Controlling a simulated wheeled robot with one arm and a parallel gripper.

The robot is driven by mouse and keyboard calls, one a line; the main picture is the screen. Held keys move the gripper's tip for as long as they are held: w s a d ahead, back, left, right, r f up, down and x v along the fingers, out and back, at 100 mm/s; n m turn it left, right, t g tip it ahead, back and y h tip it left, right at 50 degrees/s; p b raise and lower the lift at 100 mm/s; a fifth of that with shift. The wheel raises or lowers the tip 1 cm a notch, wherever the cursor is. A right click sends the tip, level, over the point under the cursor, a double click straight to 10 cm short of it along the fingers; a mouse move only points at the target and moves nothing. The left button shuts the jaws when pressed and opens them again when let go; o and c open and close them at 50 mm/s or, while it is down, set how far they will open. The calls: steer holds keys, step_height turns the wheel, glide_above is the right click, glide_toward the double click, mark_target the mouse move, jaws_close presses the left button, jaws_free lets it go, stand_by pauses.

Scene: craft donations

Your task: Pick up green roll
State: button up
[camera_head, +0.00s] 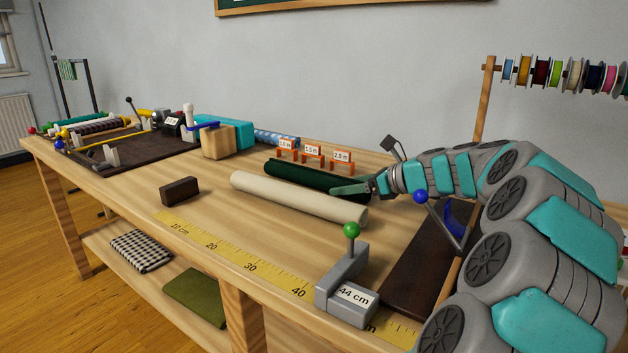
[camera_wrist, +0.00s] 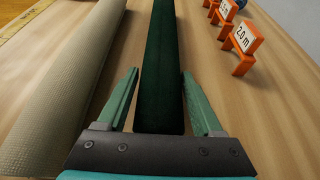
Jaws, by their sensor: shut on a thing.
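The dark green roll (camera_head: 315,180) lies on the wooden table, behind a cream roll (camera_head: 290,195). In the wrist view the green roll (camera_wrist: 160,60) runs away from me between the two fingers. My gripper (camera_head: 352,188) is at the roll's right end, with its green fingers on either side of it. My gripper also shows in the wrist view (camera_wrist: 160,73), shut on the roll near its close end. The cream roll (camera_wrist: 70,75) lies to the left of the left finger, apart from it. The roll appears to be resting on the table.
Orange stands with length labels (camera_head: 312,155) stand just behind the green roll. A dark brown block (camera_head: 180,191) lies to the left. A grey stop with a green knob and "44 cm" label (camera_head: 346,290) stands at the front by the yellow ruler (camera_head: 235,258).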

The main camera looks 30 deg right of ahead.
jaws_close()
steer(key=shift+r, duration=0.1)
step_height(320, 180, up, 18)
stand_by(0.5)
stand_by(0.6)
